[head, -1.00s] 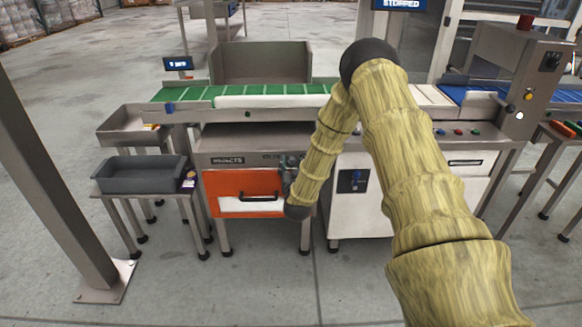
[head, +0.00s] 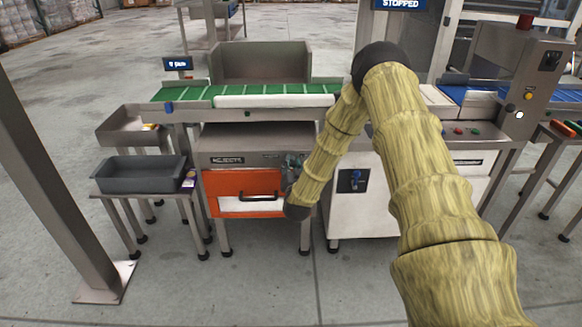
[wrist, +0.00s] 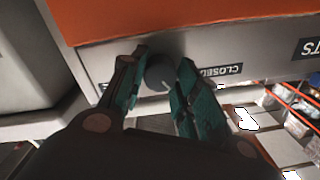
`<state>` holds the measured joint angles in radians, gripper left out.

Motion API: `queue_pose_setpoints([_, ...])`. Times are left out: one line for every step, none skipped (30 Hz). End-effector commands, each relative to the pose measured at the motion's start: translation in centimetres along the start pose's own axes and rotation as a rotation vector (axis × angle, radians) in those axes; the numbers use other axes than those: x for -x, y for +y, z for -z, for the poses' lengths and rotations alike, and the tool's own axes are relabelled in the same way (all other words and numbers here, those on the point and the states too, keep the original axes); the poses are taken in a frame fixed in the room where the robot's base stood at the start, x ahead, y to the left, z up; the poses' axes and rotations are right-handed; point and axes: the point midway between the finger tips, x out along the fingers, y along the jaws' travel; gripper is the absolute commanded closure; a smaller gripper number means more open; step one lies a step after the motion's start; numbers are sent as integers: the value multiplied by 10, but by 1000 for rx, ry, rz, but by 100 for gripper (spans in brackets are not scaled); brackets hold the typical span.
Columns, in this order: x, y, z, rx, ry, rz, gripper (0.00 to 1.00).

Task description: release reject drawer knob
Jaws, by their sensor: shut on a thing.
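The reject drawer knob (wrist: 160,74) is a round dark grey knob on a grey panel, beside a "CLOSED" label (wrist: 222,71) that appears upside down in the wrist view. My gripper (wrist: 162,61) has its teal-padded fingers on either side of the knob and is shut on it. In the head view my gripper (head: 291,165) is at the right end of the grey panel marked "REJECTS" (head: 228,161), and the knob is hidden there. The reject drawer (head: 222,184) has an orange front with a dark handle (head: 259,196) below the panel.
A green conveyor (head: 245,91) runs above the drawer cabinet. A dark grey tray (head: 138,176) stands on a low stand at left. A steel post (head: 55,170) rises at far left.

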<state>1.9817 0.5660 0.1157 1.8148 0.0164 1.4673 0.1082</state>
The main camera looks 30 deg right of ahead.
Motion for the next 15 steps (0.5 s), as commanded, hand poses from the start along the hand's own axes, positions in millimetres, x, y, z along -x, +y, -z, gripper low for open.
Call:
queue_pose_setpoints([0, 0, -2, -45, 0, 1, 93])
queue_pose_setpoints([0, 0, -2, -72, 2, 2, 93])
queue_pose_setpoints([0, 0, -2, -109, 3, 2, 93])
queue_pose_setpoints([0, 0, -2, -139, 5, 2, 93])
queue_pose_setpoints([0, 0, -2, -168, 6, 3, 93])
queue_pose_setpoints([0, 0, -2, -206, 8, 3, 93])
queue_pose_setpoints([0, 0, -2, -234, 9, 3, 93])
queue_pose_setpoints([0, 0, -2, -263, 11, 3, 93])
queue_pose_setpoints([0, 0, -2, -301, 13, 4, 93])
queue_pose_setpoints([0, 0, -3, -329, 14, 5, 93])
queue_pose_setpoints([0, 0, -3, -358, 15, 5, 93])
queue_pose_setpoints([0, 0, -3, -396, 17, 5, 93])
queue_pose_setpoints([0, 0, -3, -425, 19, 5, 93])
queue_pose_setpoints([0, 0, -3, -454, 20, 5, 93])
queue_pose_setpoints([0, 0, -3, -492, 22, 6, 93])
